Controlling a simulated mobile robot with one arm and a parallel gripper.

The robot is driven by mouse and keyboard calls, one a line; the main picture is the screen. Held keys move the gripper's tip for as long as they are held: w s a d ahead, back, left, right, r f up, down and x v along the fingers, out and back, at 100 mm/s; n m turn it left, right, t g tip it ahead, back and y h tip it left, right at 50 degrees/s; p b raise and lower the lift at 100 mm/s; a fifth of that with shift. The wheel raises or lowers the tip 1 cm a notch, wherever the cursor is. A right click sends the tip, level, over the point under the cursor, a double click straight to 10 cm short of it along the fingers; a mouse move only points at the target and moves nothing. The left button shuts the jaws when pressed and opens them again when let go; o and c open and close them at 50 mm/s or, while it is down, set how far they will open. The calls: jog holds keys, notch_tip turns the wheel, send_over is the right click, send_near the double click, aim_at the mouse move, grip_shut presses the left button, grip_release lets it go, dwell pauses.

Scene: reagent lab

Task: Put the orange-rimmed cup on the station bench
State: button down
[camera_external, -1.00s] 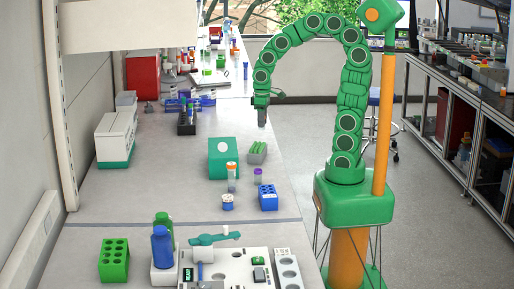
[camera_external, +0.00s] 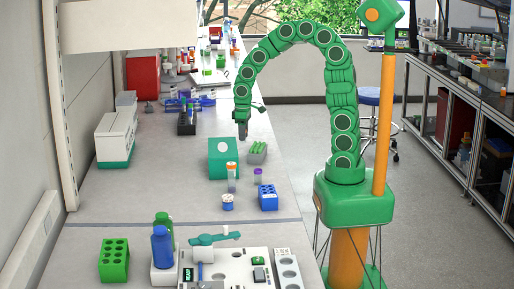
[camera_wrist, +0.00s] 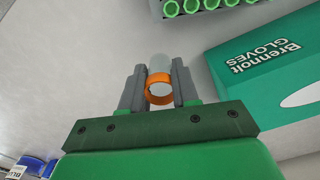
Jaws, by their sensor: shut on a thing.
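The orange-rimmed cup (camera_wrist: 158,90) shows in the wrist view, pale and clear with a bright orange ring, between the two grey fingers. My gripper (camera_wrist: 158,88) is shut on it. In the external view my gripper (camera_external: 242,136) hangs pointing down above the long grey bench (camera_external: 140,185), just behind the green glove box. The near bench section, past a seam, carries a white station device (camera_external: 232,268); I cannot tell which section is the station bench.
The glove box (camera_external: 223,158) also shows at right in the wrist view (camera_wrist: 275,75). Near it stand a green tube rack (camera_external: 257,151), an orange-capped tube (camera_external: 231,178), a blue-lidded jar (camera_external: 228,202) and a blue rack (camera_external: 268,197).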

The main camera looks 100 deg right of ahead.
jog(key=shift+w+d+f, duration=0.1)
jog(key=shift+w+f, duration=0.15)
jog(key=shift+f, duration=1.6)
jog(key=shift+f, duration=0.15)
jog(key=c, duration=0.8)
grip_release()
jog(key=shift+c, duration=0.2)
notch_tip(320, 180, up, 11)
jog(key=s+a+r+n+g, duration=0.1)
jog(key=s+a+r+n, duration=0.2)
jog(key=s+a, duration=1.1)
jog(key=a+r, duration=0.1)
jog(key=a, duration=0.3)
jog(key=shift+s, duration=0.3)
jog(key=shift+o, duration=0.4)
jog(key=s+a+f, duration=0.1)
jog(key=s+a, duration=0.2)
jog(key=s, duration=0.5)
jog(key=shift+s+a+n+g, duration=0.3)
jog(key=shift+s+a+g, duration=0.05)
jog(key=shift+a+g, duration=0.05)
